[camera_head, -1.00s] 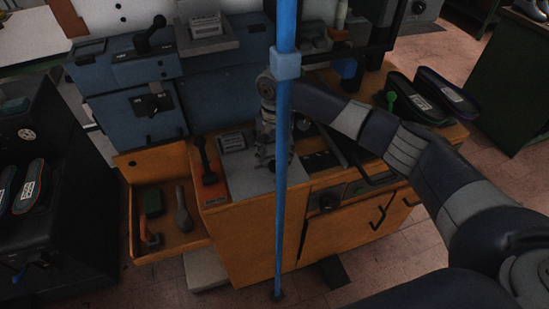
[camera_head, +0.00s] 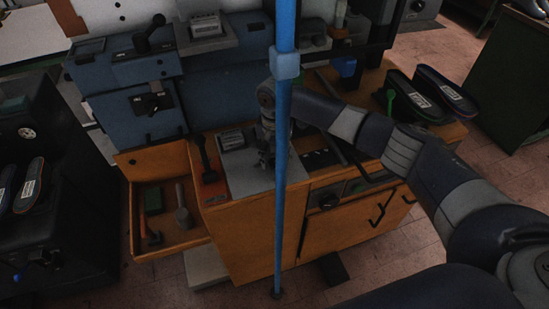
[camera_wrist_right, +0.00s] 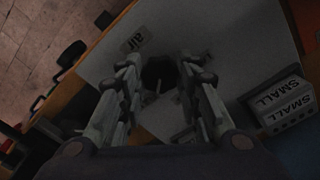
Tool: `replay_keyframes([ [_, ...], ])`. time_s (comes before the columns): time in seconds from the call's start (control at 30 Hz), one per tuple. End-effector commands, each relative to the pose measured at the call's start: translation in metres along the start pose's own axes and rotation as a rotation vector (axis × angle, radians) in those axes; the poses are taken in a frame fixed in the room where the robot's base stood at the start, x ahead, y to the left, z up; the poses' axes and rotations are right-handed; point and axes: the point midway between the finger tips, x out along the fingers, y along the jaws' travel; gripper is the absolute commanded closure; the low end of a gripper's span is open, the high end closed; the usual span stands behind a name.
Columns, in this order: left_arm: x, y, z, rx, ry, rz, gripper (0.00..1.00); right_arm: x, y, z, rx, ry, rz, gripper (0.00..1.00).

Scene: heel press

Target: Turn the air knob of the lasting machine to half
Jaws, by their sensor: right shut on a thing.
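The air knob (camera_wrist_right: 160,71) is a dark round knob on a grey panel (camera_wrist_right: 222,35), which also shows in the head view (camera_head: 246,180). It sits between the fingertips of my right gripper (camera_wrist_right: 159,77), beside a label reading "air" (camera_wrist_right: 137,40). A pale mark shows on the knob; its exact setting is hard to read. In the head view my right gripper (camera_head: 267,155) points down at the panel, partly behind a blue pole, and the knob is hidden. The gripper is shut on the knob. My left gripper is out of view.
The blue pole (camera_head: 282,180) stands right in front of my right gripper. A box marked SMALL (camera_wrist_right: 287,97) and a red-based lever (camera_head: 207,172) are close by. An open drawer (camera_head: 170,240) juts out left. Dark shoe soles (camera_head: 420,100) lie at the right.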

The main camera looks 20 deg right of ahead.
Motion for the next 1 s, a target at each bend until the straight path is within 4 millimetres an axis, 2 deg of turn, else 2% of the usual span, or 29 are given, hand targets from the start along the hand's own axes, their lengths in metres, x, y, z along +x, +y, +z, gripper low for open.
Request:
replay_keyframes([
  [0.37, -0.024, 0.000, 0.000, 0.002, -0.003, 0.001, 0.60, -0.004, 0.000, 0.001, -0.157, -0.004, 0.000, 0.92],
  [0.7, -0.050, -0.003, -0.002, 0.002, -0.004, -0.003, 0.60, -0.003, 0.000, 0.001, -0.456, -0.004, -0.001, 0.92],
  [1.0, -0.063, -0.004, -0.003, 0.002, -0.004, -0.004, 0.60, -0.002, 0.001, 0.000, -0.690, -0.002, -0.001, 0.92],
])
